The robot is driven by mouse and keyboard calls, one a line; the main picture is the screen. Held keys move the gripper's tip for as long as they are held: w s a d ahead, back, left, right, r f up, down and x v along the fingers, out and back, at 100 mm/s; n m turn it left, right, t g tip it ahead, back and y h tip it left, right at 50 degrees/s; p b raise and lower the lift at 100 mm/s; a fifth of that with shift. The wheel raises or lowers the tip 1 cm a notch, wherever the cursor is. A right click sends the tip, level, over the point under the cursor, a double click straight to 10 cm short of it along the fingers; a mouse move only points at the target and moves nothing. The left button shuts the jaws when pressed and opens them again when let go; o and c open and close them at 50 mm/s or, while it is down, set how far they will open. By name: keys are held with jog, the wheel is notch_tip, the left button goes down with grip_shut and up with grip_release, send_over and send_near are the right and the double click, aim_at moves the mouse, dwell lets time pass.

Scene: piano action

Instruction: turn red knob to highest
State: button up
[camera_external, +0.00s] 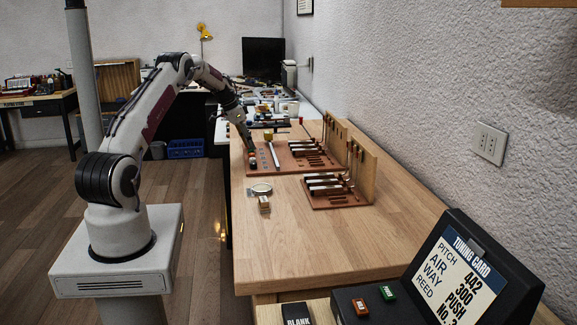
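My gripper (250,146) points down over the left edge of a reddish-brown board (285,171) on the wooden bench. Its fingers are small and dark here, and I cannot tell whether they are open or shut. A small dark and reddish piece (252,158) shows just below the fingertips; I cannot tell whether it is the red knob or whether the fingers touch it. A tiny red-topped item (301,121) stands farther back. No knob setting can be read.
A second board with key pieces (335,194) lies nearer, by upright wooden panels (358,165). A round metal-rimmed item (260,189) and small wooden block (264,204) lie in front. A tuning card (462,278) stands front right. The near bench (300,250) is clear.

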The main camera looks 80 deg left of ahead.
jog(key=shift+n, duration=0.3)
jog(key=shift+d+n+g+y, duration=0.1)
jog(key=shift+n+g+y, duration=0.5)
jog(key=shift+n, duration=1.3)
jog(key=shift+w+d+n+g+y, duration=0.15)
jog(key=shift+n+y, duration=0.25)
jog(key=shift+n, duration=0.75)
jog(key=shift+w+a+n+g+y, duration=0.1)
jog(key=shift+n+g+y, duration=0.25)
jog(key=shift+n, duration=0.8)
